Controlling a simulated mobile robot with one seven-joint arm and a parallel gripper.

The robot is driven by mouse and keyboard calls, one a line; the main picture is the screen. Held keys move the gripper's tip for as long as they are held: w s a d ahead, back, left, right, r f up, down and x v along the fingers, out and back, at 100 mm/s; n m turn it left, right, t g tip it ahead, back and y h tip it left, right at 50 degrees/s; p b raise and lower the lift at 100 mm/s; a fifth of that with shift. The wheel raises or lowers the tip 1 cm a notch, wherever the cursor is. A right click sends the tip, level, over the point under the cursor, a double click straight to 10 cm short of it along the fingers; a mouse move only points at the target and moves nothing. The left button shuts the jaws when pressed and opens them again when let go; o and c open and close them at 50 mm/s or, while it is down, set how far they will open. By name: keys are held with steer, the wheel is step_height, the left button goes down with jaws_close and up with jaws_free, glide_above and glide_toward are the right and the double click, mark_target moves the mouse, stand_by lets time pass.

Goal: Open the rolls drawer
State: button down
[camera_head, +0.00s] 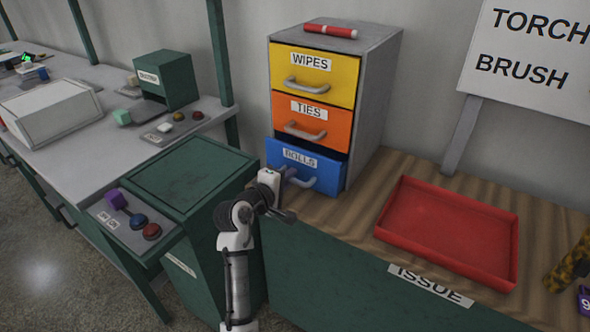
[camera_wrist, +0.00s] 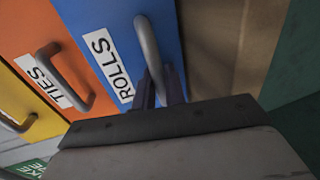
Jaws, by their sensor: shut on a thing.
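The blue rolls drawer (camera_head: 328,178) is the bottom drawer of a grey cabinet (camera_head: 370,95). It stands out past the drawers above, with a dark gap along its top edge. My gripper (camera_head: 287,177) is at the left part of its grey handle (camera_head: 308,183). In the wrist view the fingers (camera_wrist: 160,90) are shut on the handle (camera_wrist: 148,48), in front of the blue face (camera_wrist: 112,30) with its ROLLS label (camera_wrist: 108,64). The fingertips are partly hidden by the handle. The drawer's inside cannot be seen.
Above are the orange TIES drawer (camera_head: 333,122) and yellow WIPES drawer (camera_head: 338,68), both shut. A red cylinder (camera_head: 330,31) lies on top of the cabinet. A red tray (camera_head: 447,228) sits to the right on the wooden top. A green bin-like box (camera_head: 190,175) stands left.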

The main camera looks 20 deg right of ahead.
steer(key=f+p+v, duration=0.1)
steer(key=f+v, duration=0.1)
steer(key=v, duration=0.9)
steer(key=shift+a+f+p, duration=0.2)
steer(key=shift+a+p, duration=0.05)
steer(key=shift+p, duration=0.05)
steer(key=shift+s, duration=0.15)
steer(key=c, duration=1.8)
jaws_free()
steer(key=b+v, duration=0.2)
steer(key=v, duration=1.1)
steer(key=shift+s+a+r+b, duration=0.1)
steer(key=shift+s+a+b, duration=0.1)
steer(key=shift+a+b, duration=0.15)
